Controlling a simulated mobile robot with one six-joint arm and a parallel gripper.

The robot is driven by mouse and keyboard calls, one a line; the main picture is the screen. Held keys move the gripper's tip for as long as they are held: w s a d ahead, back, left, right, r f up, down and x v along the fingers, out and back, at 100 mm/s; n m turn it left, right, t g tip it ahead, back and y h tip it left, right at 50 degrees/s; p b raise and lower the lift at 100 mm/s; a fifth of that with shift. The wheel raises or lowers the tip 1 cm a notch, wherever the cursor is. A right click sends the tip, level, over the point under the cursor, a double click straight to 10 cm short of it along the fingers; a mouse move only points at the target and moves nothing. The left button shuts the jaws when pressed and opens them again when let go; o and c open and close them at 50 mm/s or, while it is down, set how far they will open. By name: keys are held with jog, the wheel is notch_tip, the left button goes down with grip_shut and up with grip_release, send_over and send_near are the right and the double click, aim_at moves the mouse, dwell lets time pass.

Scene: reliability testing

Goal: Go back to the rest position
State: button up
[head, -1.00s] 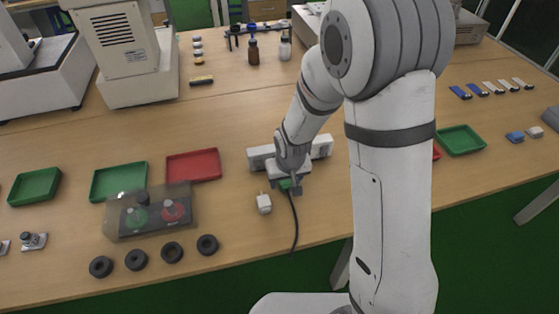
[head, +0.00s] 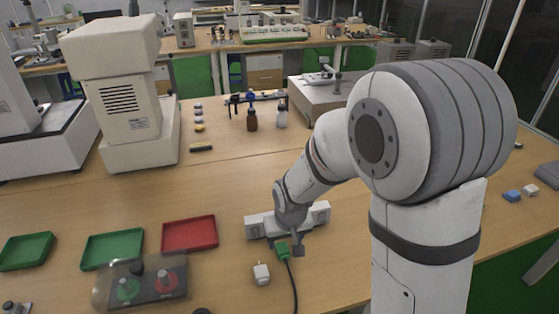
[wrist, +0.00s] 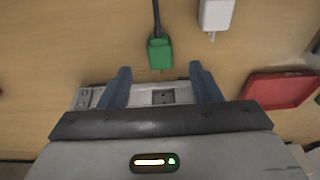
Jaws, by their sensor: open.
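My gripper (head: 290,240) is low over the table at the white power strip (head: 319,213) in the head view. In the wrist view my gripper (wrist: 158,72) has its two fingers apart, with nothing held between them. The power strip (wrist: 164,97) lies beneath the fingers, with a socket showing between them. A green plug (wrist: 160,52) with a black cord lies just beyond the fingertips. In the head view the green plug (head: 282,251) is beside my gripper, its cord trailing to the front edge. Whether the plug touches the strip or a finger is unclear.
A white plug adapter (head: 261,273) lies in front of the strip. A red tray (head: 189,233), a green tray (head: 112,251) and a control box (head: 141,287) are at left. Bottles (head: 252,119) stand behind. The table between strip and bottles is clear.

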jog(key=s+d+r+m+p, duration=0.2)
jog(key=s+d+r+m, duration=0.1)
jog(key=s+d+r, duration=1.1)
notch_tip(320, 180, up, 3)
jog(key=shift+s+f+h, duration=0.1)
jog(key=shift+s+h, duration=0.3)
jog(key=shift+s, duration=0.4)
jog(key=shift+d, duration=0.1)
jog(key=shift+c, duration=0.2)
